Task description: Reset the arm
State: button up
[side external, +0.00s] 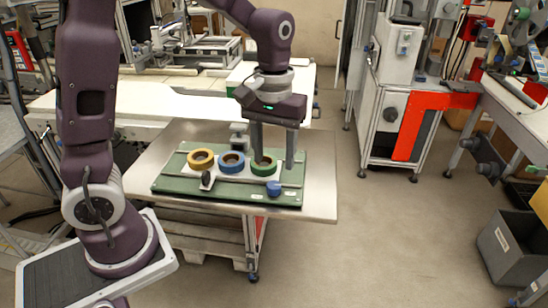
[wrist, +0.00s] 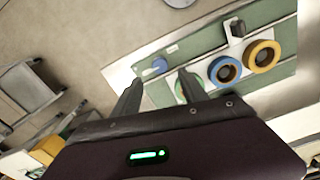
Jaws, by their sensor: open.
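My gripper (side external: 274,162) is open, with its two fingers pointing down over the right part of a green board (side external: 228,186). A green tape reel (side external: 263,170) sits on the board by the left finger, which overlaps it in the side view; I cannot tell whether they touch. A blue reel (side external: 231,168) and a yellow reel (side external: 201,164) sit in a row to its left. In the wrist view the fingers (wrist: 160,78) are spread with nothing between them, and one finger mostly hides the green reel. The blue reel (wrist: 212,70) and yellow reel (wrist: 250,66) are in plain sight there.
A blue knob (side external: 273,188) and a black knob (side external: 207,180) stand along the board's front edge. The board lies on a metal table (side external: 318,190) with bare surface to its right. A white bench (side external: 150,103) stands behind.

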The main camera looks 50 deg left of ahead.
jog(key=s+d+r+m+t, duration=0.1)
jog(key=s+r+m+t, duration=0.1)
jog(key=s, duration=0.6)
jog(key=s+d+r+m+t, duration=0.1)
jog(key=s+r+m+t, duration=0.2)
jog(key=s+r, duration=0.3)
jog(key=s+m, duration=0.1)
jog(key=s, duration=0.2)
jog(key=shift+d+r+t, duration=0.15)
jog(key=shift+r+t, duration=0.15)
